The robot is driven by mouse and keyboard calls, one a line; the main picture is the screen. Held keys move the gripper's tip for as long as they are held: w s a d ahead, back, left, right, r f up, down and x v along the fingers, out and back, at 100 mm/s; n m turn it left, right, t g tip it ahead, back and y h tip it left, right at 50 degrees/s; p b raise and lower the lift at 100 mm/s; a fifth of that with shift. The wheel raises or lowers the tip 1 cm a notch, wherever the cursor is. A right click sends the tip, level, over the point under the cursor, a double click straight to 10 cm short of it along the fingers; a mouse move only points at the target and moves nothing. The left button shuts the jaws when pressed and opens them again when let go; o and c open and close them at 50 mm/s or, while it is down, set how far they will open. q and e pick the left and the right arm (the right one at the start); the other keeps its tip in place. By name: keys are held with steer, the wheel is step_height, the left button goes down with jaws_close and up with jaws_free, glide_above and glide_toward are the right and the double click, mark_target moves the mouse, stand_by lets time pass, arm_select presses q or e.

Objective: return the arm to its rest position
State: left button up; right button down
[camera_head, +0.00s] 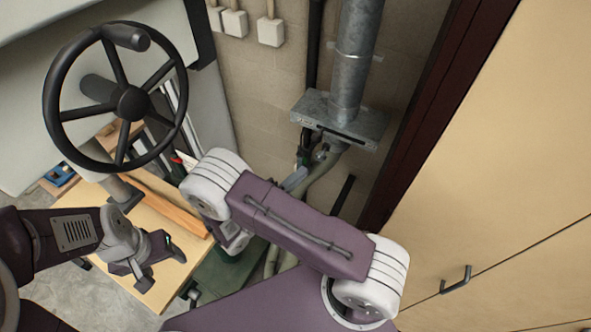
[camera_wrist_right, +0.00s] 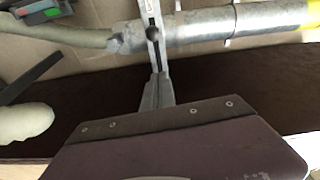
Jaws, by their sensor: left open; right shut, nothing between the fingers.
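My left gripper (camera_head: 157,264) is open and empty, low over the light wooden bench top (camera_head: 180,287) at the lower left of the head view. My right arm (camera_head: 300,228) crosses the middle of the head view, bent, with a purple link between two white ringed joints. It hides much of what lies behind it. My right gripper (camera_wrist_right: 153,35) is shut with nothing between its fingers, in the right wrist view. Behind its fingers there is a galvanized metal pipe (camera_wrist_right: 200,30).
A black handwheel (camera_head: 131,103) stands over the bench at the left. A metal duct (camera_head: 353,60) with a flanged box (camera_head: 340,122) runs down the brick wall. A tall pale cabinet (camera_head: 500,150) with a dark handle (camera_head: 456,280) fills the right side. Orange wood strips (camera_head: 170,206) lie on the bench.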

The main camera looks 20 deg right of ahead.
steer(key=s+d+f+m+g+y+b, duration=0.25)
steer(key=s+m+g, duration=0.25)
steer(key=m, duration=0.3)
steer(key=s+d+f+m+g+y+b, duration=0.1)
steer(key=s+d+f+m+g+y, duration=0.15)
steer(key=s+m+g, duration=0.35)
steer(key=s+a+f+m+y+b, duration=0.35)
steer(key=m+y, duration=0.45)
steer(key=m, duration=0.8)
arm_select(q)
steer(key=f, duration=0.5)
steer(key=f+b, duration=0.1)
steer(key=f, duration=0.1)
steer(key=shift+s+d+f, duration=0.2)
steer(key=shift+d+f, duration=0.2)
steer(key=shift+d, duration=0.2)
arm_select(e)
steer(key=w+a+m+t+y, duration=0.1)
steer(key=m, duration=0.3)
steer(key=w+a+m+t+y, duration=0.1)
steer(key=m+t, duration=0.1)
steer(key=m, duration=0.2)
steer(key=w+a+r+m+t+y, duration=0.1)
steer(key=w+m, duration=0.1)
steer(key=m, duration=0.2)
steer(key=shift+a+t+y, duration=0.1)
steer(key=shift+t+y, duration=0.2)
steer(key=shift+s, duration=0.1)
